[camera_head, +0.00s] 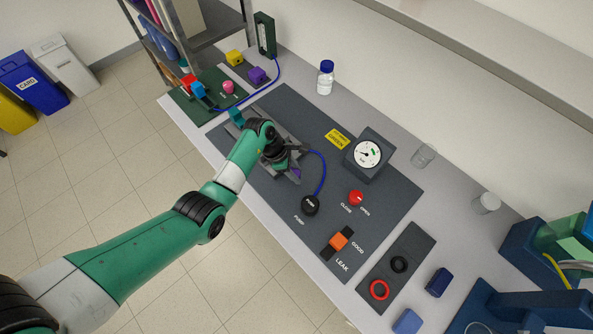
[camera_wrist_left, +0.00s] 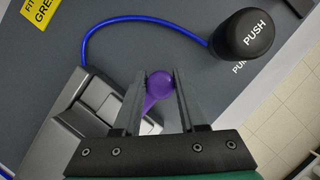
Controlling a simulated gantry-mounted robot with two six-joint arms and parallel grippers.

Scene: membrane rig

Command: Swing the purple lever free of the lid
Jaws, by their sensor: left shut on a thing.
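The purple lever has a round purple knob (camera_wrist_left: 160,82) and a short arm, seen between my left fingers in the left wrist view. Only a small purple bit (camera_head: 297,172) shows in the head view. My left gripper (camera_wrist_left: 161,88) is shut on the knob, with one finger on each side. In the head view, my left wrist and gripper (camera_head: 281,160) cover much of the grey cell. The grey lid and clamp body (camera_wrist_left: 95,105) lie left of the fingers in the wrist view. I cannot tell how far the lever overlaps the lid.
A black PUSH pump knob (camera_head: 310,205) stands close by, joined by a blue hose (camera_head: 322,172). A gauge (camera_head: 368,153), a red valve knob (camera_head: 355,198) and an orange slider (camera_head: 338,241) sit on the dark panel. A blue-capped bottle (camera_head: 325,80) stands behind.

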